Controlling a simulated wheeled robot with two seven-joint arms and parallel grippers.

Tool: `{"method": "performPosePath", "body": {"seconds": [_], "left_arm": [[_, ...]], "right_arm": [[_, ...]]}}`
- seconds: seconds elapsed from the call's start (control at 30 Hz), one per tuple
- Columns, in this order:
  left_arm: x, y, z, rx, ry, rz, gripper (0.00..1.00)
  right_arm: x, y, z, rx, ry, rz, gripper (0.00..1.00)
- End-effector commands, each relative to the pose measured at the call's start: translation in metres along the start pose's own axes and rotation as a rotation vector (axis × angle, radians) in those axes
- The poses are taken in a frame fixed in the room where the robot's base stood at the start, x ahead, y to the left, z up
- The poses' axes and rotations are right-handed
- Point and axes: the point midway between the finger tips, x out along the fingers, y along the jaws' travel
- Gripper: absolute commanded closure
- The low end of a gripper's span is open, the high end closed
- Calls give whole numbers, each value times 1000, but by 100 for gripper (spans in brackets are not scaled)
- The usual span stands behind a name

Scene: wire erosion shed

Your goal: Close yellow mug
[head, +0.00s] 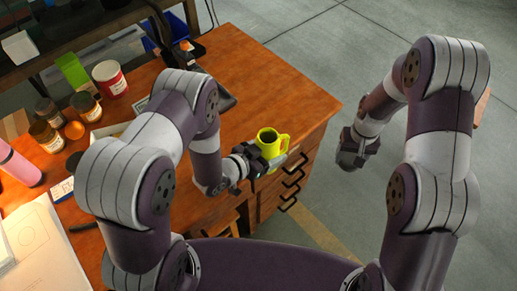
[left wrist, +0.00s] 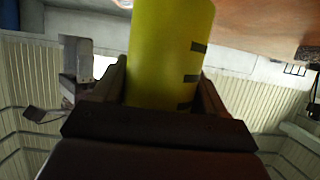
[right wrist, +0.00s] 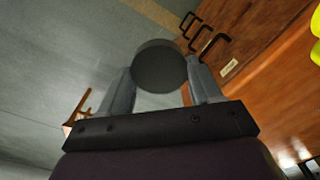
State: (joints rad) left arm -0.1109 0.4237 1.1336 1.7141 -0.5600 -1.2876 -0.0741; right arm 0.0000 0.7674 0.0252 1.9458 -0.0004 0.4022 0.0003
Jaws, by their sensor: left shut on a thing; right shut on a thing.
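The yellow mug (head: 280,150) is upright at the right front corner of the wooden desk, its open top showing a dark inside and its handle pointing right. My left gripper (head: 262,160) is shut on it; in the left wrist view the mug (left wrist: 165,50) fills the space between the fingers. My right gripper (head: 352,150) is right of the desk, over the floor, shut on a dark grey round disc, likely a lid (right wrist: 159,66). The right wrist view shows the disc between the fingertips, and part of the mug (right wrist: 316,50) at its right edge.
The wooden desk (head: 310,105) has drawers with black handles (head: 290,185) at its front right. Open floor lies between the desk and my right arm.

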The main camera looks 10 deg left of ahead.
Motion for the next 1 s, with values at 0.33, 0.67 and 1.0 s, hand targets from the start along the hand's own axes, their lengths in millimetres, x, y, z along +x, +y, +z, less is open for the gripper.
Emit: {"method": "performPosePath", "body": {"seconds": [0.33, 0.67, 1.0], "left_arm": [[-22, -57, 10, -126, 0, -272, 82], [-68, -118, 28, -253, 2, -608, 82], [-74, -124, 30, -266, 2, -645, 82]], "right_arm": [[0, 0, 0, 0, 0, 0, 66], [0, 0, 0, 0, 0, 0, 66], [0, 0, 0, 0, 0, 0, 66]]}}
